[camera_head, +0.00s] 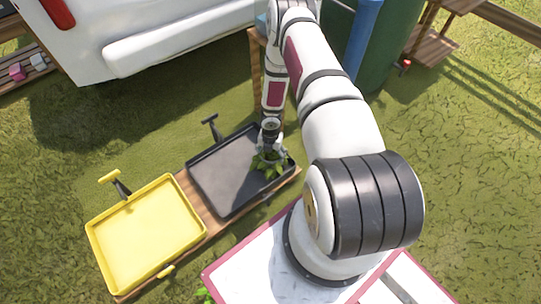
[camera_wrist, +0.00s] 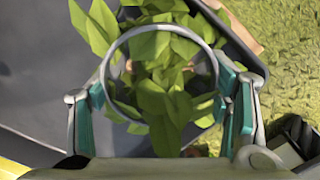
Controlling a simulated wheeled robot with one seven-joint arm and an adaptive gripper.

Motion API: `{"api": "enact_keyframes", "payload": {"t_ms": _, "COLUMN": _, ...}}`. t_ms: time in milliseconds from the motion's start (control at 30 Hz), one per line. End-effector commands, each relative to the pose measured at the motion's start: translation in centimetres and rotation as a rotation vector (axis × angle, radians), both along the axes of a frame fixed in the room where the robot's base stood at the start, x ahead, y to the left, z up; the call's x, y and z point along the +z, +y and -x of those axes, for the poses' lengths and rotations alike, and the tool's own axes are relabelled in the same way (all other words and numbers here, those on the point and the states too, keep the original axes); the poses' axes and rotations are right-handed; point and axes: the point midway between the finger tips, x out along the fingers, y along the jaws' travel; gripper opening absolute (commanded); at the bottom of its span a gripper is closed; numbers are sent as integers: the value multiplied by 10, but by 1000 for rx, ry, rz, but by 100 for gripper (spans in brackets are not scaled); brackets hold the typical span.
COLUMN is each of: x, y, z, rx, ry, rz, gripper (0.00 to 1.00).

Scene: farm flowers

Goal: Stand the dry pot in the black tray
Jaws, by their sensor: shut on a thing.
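The black tray (camera_head: 225,175) lies on a wooden plank beside the yellow tray, and its dark floor also shows in the wrist view (camera_wrist: 40,90). A green leafy plant (camera_head: 262,168) is under my gripper (camera_head: 270,150), over the right end of the black tray. In the wrist view the leaves (camera_wrist: 165,80) fill a round rim (camera_wrist: 160,30) between the teal-padded fingers of my gripper (camera_wrist: 162,105). My gripper is shut on this pot. The pot's body and base are hidden by the leaves and gripper, so I cannot tell whether it touches the tray floor.
The empty yellow tray (camera_head: 148,235) is at the left on the same wooden plank (camera_head: 205,222). A white vehicle (camera_head: 170,40) stands behind on the grass. A green barrel (camera_head: 385,50) is at the back right. The left part of the black tray is clear.

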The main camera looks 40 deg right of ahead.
Motion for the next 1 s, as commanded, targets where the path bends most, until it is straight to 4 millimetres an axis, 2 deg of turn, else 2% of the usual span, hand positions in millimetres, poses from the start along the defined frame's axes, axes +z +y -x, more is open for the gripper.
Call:
{"api": "enact_keyframes", "payload": {"t_ms": 167, "x": -3, "y": 0, "z": 0, "rx": 0, "ry": 0, "rz": 0, "gripper": 32}}
{"api": "enact_keyframes", "payload": {"t_ms": 200, "x": -3, "y": 0, "z": 0, "rx": 1, "ry": 0, "rz": 0, "gripper": 75}}
{"api": "enact_keyframes", "payload": {"t_ms": 267, "x": -2, "y": 0, "z": 0, "rx": 0, "ry": 0, "rz": 0, "gripper": 88}}
{"api": "enact_keyframes", "payload": {"t_ms": 300, "x": -2, "y": 0, "z": 0, "rx": 0, "ry": 0, "rz": 0, "gripper": 90}}
{"api": "enact_keyframes", "payload": {"t_ms": 733, "x": 4, "y": 0, "z": 0, "rx": 0, "ry": 0, "rz": 0, "gripper": 90}}
{"api": "enact_keyframes", "payload": {"t_ms": 867, "x": 25, "y": 0, "z": -1, "rx": 1, "ry": -1, "rz": 1, "gripper": 90}}
{"api": "enact_keyframes", "payload": {"t_ms": 1000, "x": 55, "y": 0, "z": -1, "rx": -2, "ry": -1, "rz": 0, "gripper": 90}}
